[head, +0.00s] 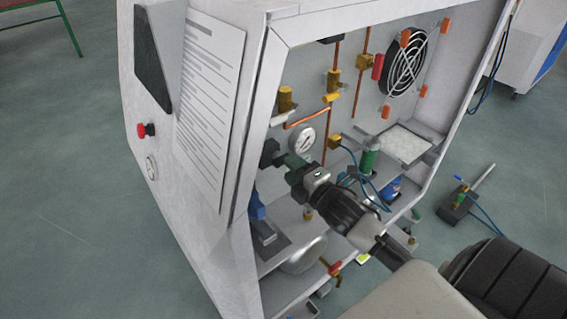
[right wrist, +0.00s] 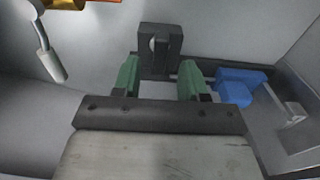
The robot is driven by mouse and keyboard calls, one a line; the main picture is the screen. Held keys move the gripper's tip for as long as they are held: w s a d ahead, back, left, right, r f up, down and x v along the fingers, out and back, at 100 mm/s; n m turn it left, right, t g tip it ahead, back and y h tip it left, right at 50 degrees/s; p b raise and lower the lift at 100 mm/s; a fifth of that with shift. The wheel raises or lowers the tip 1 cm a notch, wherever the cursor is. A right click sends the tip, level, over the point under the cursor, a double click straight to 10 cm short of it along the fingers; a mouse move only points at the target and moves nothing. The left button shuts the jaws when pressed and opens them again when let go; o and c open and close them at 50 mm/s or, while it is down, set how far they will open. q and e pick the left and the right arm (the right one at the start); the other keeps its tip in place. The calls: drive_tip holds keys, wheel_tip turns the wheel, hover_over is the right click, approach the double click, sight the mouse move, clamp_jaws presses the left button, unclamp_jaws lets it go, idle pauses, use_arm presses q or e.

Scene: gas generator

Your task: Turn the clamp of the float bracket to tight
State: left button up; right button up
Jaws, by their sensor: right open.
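A black block with a pale round piece on its face, which looks like the clamp of the float bracket (right wrist: 160,48), stands against the grey inner wall in the right wrist view. In the head view a dark block (head: 268,152) at the cabinet's left inner side appears to be the same part. My right gripper (head: 289,163) reaches into the cabinet and points at it. In the right wrist view its two green fingers (right wrist: 160,80) are spread, with the block beyond and between them. No contact is clear. Whether the clamp is tight cannot be told. My left gripper is not in view.
A blue part (right wrist: 238,86) sits right of the fingers, near a dark rail. A pressure gauge (head: 302,140), copper pipes and brass valves (head: 286,98) are close above my gripper. The cabinet's left panel (head: 215,100) borders the opening. A fan (head: 405,62) is at the back.

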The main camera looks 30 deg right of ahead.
drive_tip(key=w, duration=0.3)
drive_tip(key=shift+w+a, duration=0.1)
drive_tip(key=shift+w, duration=0.1)
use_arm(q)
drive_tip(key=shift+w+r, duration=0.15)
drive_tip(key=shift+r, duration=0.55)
use_arm(e)
drive_tip(key=shift+w, duration=0.1)
drive_tip(key=shift+c, duration=0.4)
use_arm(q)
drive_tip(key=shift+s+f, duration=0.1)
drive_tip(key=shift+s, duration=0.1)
use_arm(e)
clamp_jaws()
